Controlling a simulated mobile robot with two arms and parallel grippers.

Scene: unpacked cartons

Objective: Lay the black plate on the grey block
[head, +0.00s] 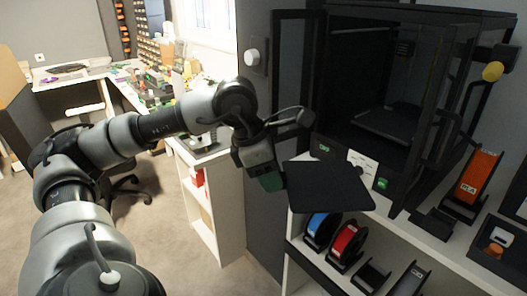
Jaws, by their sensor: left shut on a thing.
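The black plate (330,188) is a thin, dark, square sheet, held roughly flat in front of the open printer. My left gripper (272,178) is shut on the plate's left edge; its fingertips are partly hidden. Inside the printer, a dark grey flat block (386,124) shows as the bed, with nothing lying on it; I take it to be the grey block. The plate is apart from it, nearer to me and lower left in the head view. My right gripper is out of view.
The black printer (345,22) stands on a white shelf (445,250) with its door (291,70) swung open at left. Red and blue spools (346,243) sit below the plate. An orange spool box (479,175) stands at right. A cluttered desk is behind my arm.

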